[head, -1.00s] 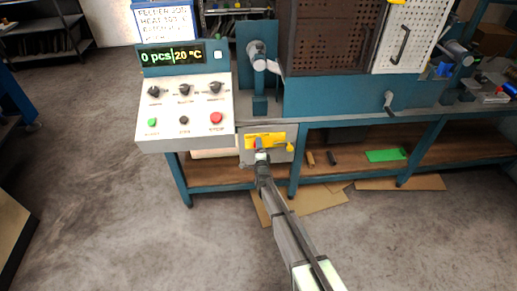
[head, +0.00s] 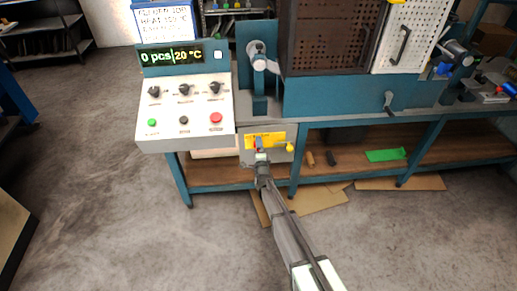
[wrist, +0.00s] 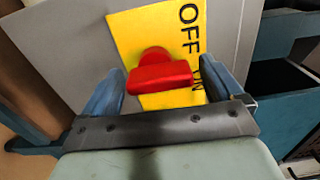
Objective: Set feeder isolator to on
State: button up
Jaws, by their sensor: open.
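The feeder isolator is a red rotary handle (wrist: 162,76) on a yellow plate (wrist: 135,30), which is marked OFF and has a second, partly hidden label. The plate also shows in the head view (head: 276,137), on a grey box below the bench edge. My gripper (wrist: 163,85) is open, with one blue finger on each side of the red handle in the wrist view. I cannot tell whether either finger touches it. In the head view my gripper (head: 260,156) is in front of the plate's left part and largely hides the handle.
A control panel (head: 185,105) with knobs and buttons stands above left; its display reads 0 pcs and 20 °C. A small yellow knob (head: 290,147) sits right of the isolator. A table leg (head: 295,175) stands below right.

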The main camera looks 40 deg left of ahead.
jog(key=v, duration=1.3)
jog(key=shift+s+d, duration=0.2)
